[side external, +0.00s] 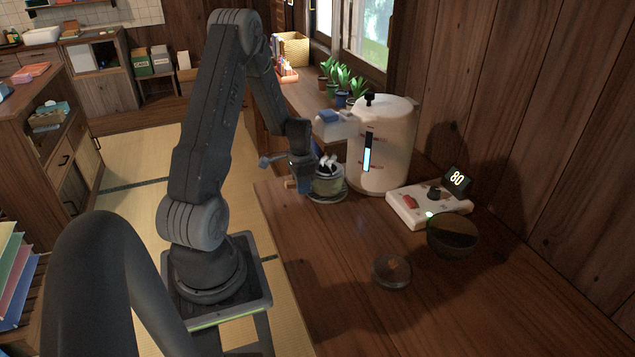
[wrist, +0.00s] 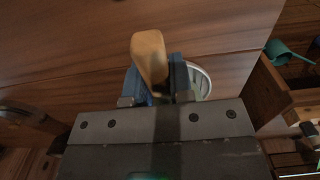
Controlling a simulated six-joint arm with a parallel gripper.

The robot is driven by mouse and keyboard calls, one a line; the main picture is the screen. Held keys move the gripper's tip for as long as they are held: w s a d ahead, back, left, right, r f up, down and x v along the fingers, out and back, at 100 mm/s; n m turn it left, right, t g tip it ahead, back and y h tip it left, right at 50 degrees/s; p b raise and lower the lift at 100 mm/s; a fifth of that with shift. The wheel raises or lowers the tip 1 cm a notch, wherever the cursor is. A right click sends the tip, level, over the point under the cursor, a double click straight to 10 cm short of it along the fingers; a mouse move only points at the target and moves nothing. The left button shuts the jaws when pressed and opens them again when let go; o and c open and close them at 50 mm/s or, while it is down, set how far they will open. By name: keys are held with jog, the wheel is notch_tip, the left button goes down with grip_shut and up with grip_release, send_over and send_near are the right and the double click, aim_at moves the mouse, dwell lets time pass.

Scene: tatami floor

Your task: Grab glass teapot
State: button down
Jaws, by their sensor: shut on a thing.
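The glass teapot (side external: 328,186) stands on the wooden counter beside the white dispenser, with greenish contents and a dark top. My gripper (side external: 298,172) is at its left side in the side view. In the wrist view, the blue fingers of my gripper (wrist: 158,84) are shut on the teapot's light wooden handle (wrist: 149,56), which sticks out between them. The round glass rim of the teapot (wrist: 203,82) shows just right of the fingers; most of its body is hidden behind my gripper.
A tall white dispenser (side external: 383,155) stands close right of the teapot, its spout reaching above it. A white control box (side external: 418,208) with an "80" display, a dark bowl (side external: 453,238) and a small glass dish (side external: 391,272) are nearer. Potted plants (side external: 341,84) line the window. The counter's front is clear.

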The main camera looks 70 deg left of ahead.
jog(key=shift+r, duration=0.25)
